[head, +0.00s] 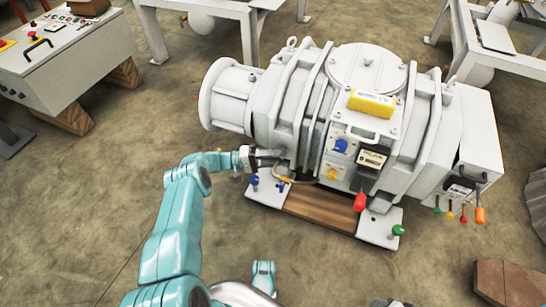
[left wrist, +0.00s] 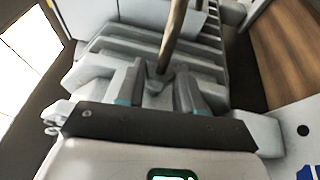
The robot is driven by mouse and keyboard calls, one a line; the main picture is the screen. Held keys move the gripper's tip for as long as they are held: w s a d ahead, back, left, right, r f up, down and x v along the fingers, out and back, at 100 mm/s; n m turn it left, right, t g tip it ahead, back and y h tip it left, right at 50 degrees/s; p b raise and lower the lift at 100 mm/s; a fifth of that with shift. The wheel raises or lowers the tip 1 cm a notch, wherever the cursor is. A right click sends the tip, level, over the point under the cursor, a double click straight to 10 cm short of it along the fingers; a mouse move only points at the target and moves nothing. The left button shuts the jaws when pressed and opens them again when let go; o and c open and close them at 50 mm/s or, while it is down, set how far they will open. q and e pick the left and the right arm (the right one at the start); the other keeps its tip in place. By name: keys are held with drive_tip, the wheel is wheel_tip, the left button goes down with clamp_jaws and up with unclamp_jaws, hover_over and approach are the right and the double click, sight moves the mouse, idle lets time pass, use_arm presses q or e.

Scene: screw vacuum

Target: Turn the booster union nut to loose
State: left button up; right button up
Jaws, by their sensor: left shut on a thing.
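The booster (head: 370,80) is a large pale grey ribbed machine with a round lid, standing on a low base in the head view. My left gripper (head: 266,161) reaches in from the left to its lower left side, next to a yellow-brown hose (head: 298,181). In the left wrist view my left gripper (left wrist: 164,88) is shut on a small grey fitting, the booster union nut (left wrist: 160,81), at the end of the tan hose (left wrist: 173,35). The fingers hide most of the nut, so its turn position cannot be read.
Blue valve knobs (head: 254,181), a red handle (head: 360,202) and a green knob (head: 398,230) stand out near the base. A wooden board (head: 318,208) lies across the base. A control cabinet (head: 65,55) stands at the upper left.

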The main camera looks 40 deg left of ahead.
use_arm(q)
drive_tip(key=shift+w+f+n+t+h, duration=0.15)
drive_tip(key=shift+n+t+h, duration=0.15)
drive_tip(key=shift+t, duration=0.2)
idle(0.4)
drive_tip(key=o, duration=1)
drive_tip(key=shift+s, duration=0.2)
